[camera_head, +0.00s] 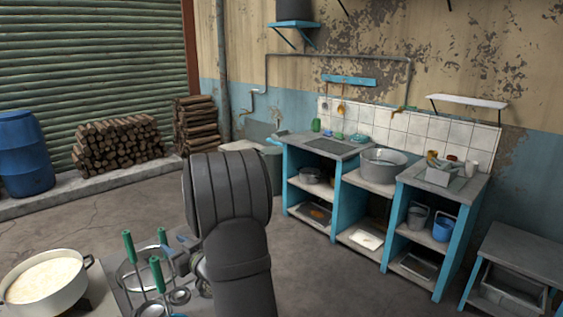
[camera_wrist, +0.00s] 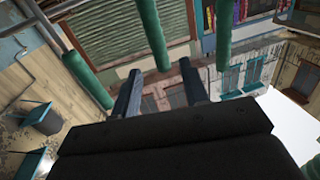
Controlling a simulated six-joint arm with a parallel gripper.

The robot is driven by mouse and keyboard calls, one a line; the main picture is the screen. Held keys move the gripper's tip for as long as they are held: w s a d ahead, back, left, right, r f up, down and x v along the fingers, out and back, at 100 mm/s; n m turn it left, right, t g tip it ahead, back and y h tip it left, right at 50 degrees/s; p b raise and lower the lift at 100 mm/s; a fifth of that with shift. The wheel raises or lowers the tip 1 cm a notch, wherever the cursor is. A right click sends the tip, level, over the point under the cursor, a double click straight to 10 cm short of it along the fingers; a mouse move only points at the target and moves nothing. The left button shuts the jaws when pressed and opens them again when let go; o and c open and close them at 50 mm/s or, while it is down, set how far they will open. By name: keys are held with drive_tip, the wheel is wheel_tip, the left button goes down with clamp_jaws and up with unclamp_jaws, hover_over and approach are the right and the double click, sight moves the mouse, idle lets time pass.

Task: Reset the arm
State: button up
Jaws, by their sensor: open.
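In the wrist view my gripper (camera_wrist: 160,66) is open, with two dark fingers apart and nothing seen between them. Green handles show around it there: one on the left (camera_wrist: 87,78), one past the fingertips (camera_wrist: 154,38) and one on the right (camera_wrist: 237,45). In the head view my dark arm (camera_head: 228,195) stands upright at the front and mostly hides my gripper. Green-handled ladles (camera_head: 157,272) stand just left of the arm. A white pot of pale milk (camera_head: 45,283) sits at the lower left, apart from the arm.
A grey table (camera_head: 515,247) is at the right. Stacked firewood (camera_head: 118,145) and a blue barrel (camera_head: 25,155) are behind. Open floor lies between.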

sight(164, 237)
drive_tip(key=x, duration=0.5)
drive_tip(key=shift+w+a, duration=0.1)
drive_tip(key=shift+a, duration=0.15)
drive_tip(key=shift+w+a+r, duration=0.15)
drive_tip(key=shift+w+a, duration=0.1)
drive_tip(key=shift+a, duration=0.05)
drive_tip(key=shift+s+d+r, duration=0.1)
drive_tip(key=shift+r, duration=1.7)
